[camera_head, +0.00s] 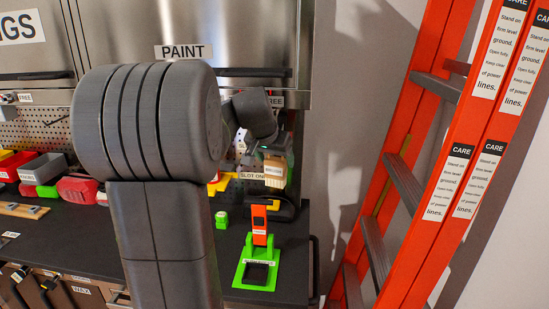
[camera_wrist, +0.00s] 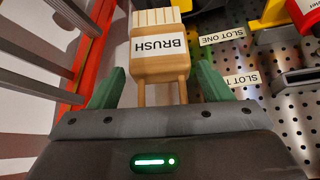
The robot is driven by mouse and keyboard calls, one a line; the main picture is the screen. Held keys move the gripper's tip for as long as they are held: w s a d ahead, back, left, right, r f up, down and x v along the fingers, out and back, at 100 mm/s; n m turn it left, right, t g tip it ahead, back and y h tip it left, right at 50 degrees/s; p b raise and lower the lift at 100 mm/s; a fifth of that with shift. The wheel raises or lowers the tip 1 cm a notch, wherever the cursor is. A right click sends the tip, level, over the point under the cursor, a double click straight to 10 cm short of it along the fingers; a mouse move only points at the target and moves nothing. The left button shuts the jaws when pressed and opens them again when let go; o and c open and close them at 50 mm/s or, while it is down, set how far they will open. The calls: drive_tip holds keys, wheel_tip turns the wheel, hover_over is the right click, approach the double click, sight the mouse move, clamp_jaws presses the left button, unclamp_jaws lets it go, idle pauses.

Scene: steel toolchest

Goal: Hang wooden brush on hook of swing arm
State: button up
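The wooden brush (camera_wrist: 160,47) is pale, with a BRUSH label and bristles at the far end. Two wooden bars run from it toward my gripper (camera_wrist: 160,85). The green fingers stand either side of the brush, with narrow gaps visible beside the bars, so my gripper looks open around it. In the head view the brush (camera_head: 275,170) is just below my gripper (camera_head: 273,151), bristles down, above the bench's back right. My arm hides part of this area. I cannot clearly make out the swing arm or its hook, nor what the brush rests on.
A pegboard (camera_wrist: 270,110) with slot labels lies right of the brush. The dark bench (camera_head: 225,270) carries a green stand with an orange block (camera_head: 260,226) and a small green item (camera_head: 222,220). An orange ladder (camera_head: 410,130) stands at right. Bins (camera_head: 42,167) sit at left.

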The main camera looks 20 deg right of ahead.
drive_tip(key=shift+o, duration=0.6)
drive_tip(key=b+v, duration=0.1)
drive_tip(key=v, duration=1.3)
drive_tip(key=shift+b, duration=0.4)
drive_tip(key=shift+f, duration=0.15)
drive_tip(key=p+x, duration=0.2)
drive_tip(key=x, duration=1.1)
drive_tip(key=shift+w+d+f, duration=0.1)
drive_tip(key=shift+w+d, duration=0.1)
drive_tip(key=shift+s, duration=0.1)
drive_tip(key=shift+s+a+r, duration=0.2)
drive_tip(key=shift+s+r, duration=0.05)
drive_tip(key=shift+r, duration=0.05)
